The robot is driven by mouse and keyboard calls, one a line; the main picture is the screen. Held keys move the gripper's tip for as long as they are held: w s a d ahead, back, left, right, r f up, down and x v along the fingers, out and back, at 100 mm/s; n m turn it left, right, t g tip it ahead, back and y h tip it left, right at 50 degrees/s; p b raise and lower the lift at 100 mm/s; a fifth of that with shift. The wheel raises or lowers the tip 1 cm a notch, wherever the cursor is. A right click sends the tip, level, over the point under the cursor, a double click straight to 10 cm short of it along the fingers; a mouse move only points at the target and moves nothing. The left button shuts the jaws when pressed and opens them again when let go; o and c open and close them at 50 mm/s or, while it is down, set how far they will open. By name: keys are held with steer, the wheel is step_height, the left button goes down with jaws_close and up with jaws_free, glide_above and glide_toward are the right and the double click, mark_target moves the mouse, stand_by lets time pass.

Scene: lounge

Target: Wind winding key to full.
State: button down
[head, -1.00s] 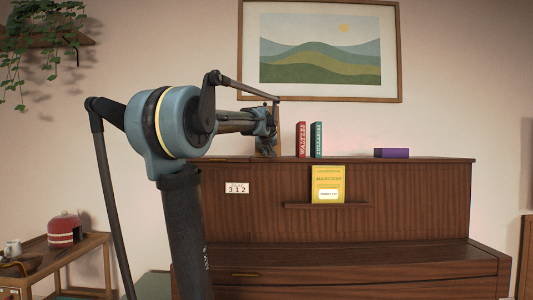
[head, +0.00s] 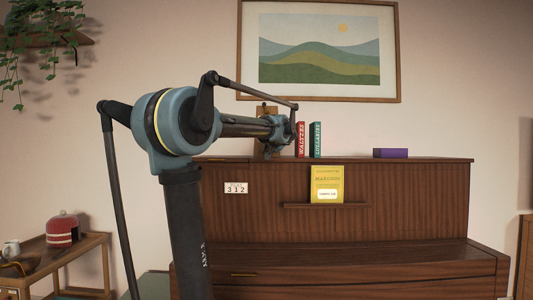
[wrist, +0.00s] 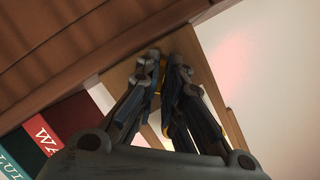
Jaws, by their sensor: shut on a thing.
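A wooden upright body (head: 266,110), which looks like a metronome, stands on the piano top, mostly hidden behind my wrist in the head view. Its tan wooden face (wrist: 118,76) also shows in the wrist view. My gripper (wrist: 163,68) is shut against that face. The winding key is nearly all hidden between the fingers; only small yellowish bits show beside them, and its turn angle cannot be read. In the head view my gripper (head: 268,148) is small and dark at the wooden body, left of the books.
A red book (head: 300,140) and a green book (head: 316,140) stand close to the right of my wrist. A purple box (head: 391,153) lies farther right on the piano top (head: 440,160). A yellow booklet (head: 327,185) rests on the music ledge. A framed picture (head: 400,60) hangs above.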

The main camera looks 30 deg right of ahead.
steer(key=shift+m, duration=0.5)
steer(key=shift+t, duration=0.3)
steer(key=shift+f, duration=0.1)
steer(key=c, duration=1.7)
jaws_free()
steer(key=shift+v, duration=3.95)
